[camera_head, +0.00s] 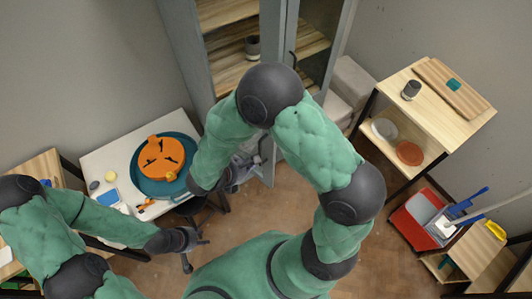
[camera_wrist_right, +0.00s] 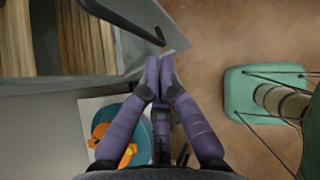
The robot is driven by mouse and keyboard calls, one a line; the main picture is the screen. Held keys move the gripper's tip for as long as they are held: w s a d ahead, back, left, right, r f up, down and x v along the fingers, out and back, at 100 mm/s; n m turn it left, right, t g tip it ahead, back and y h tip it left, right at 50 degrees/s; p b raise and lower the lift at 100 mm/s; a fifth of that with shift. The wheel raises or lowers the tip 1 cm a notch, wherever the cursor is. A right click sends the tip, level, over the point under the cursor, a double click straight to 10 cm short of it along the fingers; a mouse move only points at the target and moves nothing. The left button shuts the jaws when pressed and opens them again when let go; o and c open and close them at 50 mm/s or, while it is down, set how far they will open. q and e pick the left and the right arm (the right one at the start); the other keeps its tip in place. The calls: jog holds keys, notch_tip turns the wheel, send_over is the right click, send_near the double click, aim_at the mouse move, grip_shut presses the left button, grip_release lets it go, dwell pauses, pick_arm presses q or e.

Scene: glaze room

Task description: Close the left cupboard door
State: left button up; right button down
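The grey cupboard (camera_head: 183,45) stands at the top middle in the head view, with wooden shelves visible inside. Its left part is open to view. A grey door panel (camera_head: 268,172) with a dark handle (camera_head: 292,60) is partly hidden by my right arm; how far each door stands open I cannot tell. My right gripper (camera_head: 250,168) is low in front of the cupboard. In the right wrist view its fingers (camera_wrist_right: 159,68) are together, close to a grey panel edge below a dark handle (camera_wrist_right: 122,20); contact is unclear. My left gripper (camera_head: 202,247) is open and empty, away from the cupboard.
A white table (camera_head: 95,160) with a blue round tray (camera_head: 140,182) and orange piece (camera_head: 160,158) stands left of the cupboard. A wooden shelf unit (camera_head: 455,125) and red bin (camera_head: 405,228) stand at the right.

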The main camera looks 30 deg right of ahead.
aim_at(272, 154)
jog(key=w+d+f, duration=0.1)
jog(key=d, duration=0.1)
jog(key=d+f+p, duration=0.1)
jog(key=d, duration=0.2)
jog(key=w+d+f, duration=0.1)
jog(key=d+f, duration=0.1)
jog(key=d, duration=0.1)
jog(key=shift+w+f+p, duration=0.1)
jog(key=shift+w+p, duration=0.2)
jog(key=shift+w, duration=0.05)
